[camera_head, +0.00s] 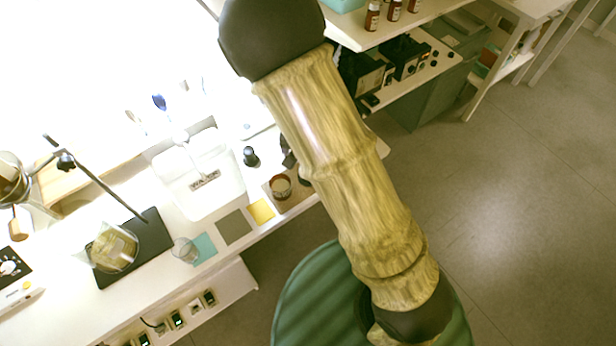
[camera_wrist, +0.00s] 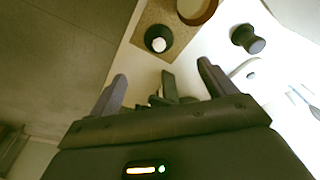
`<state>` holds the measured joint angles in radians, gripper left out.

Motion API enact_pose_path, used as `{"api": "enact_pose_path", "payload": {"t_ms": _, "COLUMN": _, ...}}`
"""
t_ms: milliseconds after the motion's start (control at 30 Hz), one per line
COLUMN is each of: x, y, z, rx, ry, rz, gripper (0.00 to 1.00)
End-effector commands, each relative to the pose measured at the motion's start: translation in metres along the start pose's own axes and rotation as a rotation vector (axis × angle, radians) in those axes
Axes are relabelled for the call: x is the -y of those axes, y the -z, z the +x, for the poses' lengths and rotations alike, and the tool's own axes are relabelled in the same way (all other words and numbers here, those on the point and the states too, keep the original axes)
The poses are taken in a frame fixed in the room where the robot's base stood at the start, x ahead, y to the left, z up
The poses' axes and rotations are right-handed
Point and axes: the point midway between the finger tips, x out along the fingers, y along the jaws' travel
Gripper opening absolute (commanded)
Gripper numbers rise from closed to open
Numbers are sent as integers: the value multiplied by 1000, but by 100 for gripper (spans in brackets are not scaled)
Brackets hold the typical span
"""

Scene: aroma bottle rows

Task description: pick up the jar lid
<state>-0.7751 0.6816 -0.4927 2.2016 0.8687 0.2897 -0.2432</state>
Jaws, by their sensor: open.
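The jar lid appears to be the small dark round piece with a pale centre (camera_wrist: 158,38) lying on a brown square mat (camera_wrist: 143,24) in the wrist view. An open jar with a brown rim (camera_wrist: 197,10) stands beside it, cut by the top edge of that view. In the head view the jar (camera_head: 280,187) sits on the same mat, close to my arm; my arm covers much of the area to its right. My gripper (camera_wrist: 162,80) is open, its fingers apart and short of the lid, with nothing seen held. Dark shapes show between the fingers, unclear.
A dark knob-shaped piece (camera_wrist: 247,38) stands on the white counter right of the lid; it also shows in the head view (camera_head: 250,157). A white sink (camera_head: 205,185), yellow mat (camera_head: 261,211) and glass beaker (camera_head: 185,250) are nearby. Floor lies beyond the counter edge.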

Motion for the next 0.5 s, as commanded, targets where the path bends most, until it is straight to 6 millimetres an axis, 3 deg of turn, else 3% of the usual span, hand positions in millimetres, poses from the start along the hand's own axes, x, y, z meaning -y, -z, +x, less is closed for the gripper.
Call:
{"api": "enact_pose_path", "payload": {"t_ms": 33, "x": -1, "y": 0, "z": 14, "rx": 2, "ry": -3, "rz": 3, "gripper": 83}}
{"api": "enact_pose_path", "payload": {"t_ms": 300, "x": -1, "y": 0, "z": 61, "rx": 1, "ry": -2, "rz": 4, "gripper": 83}}
{"api": "enact_pose_path", "payload": {"t_ms": 500, "x": -1, "y": 0, "z": 85, "rx": 1, "ry": -1, "rz": 2, "gripper": 83}}
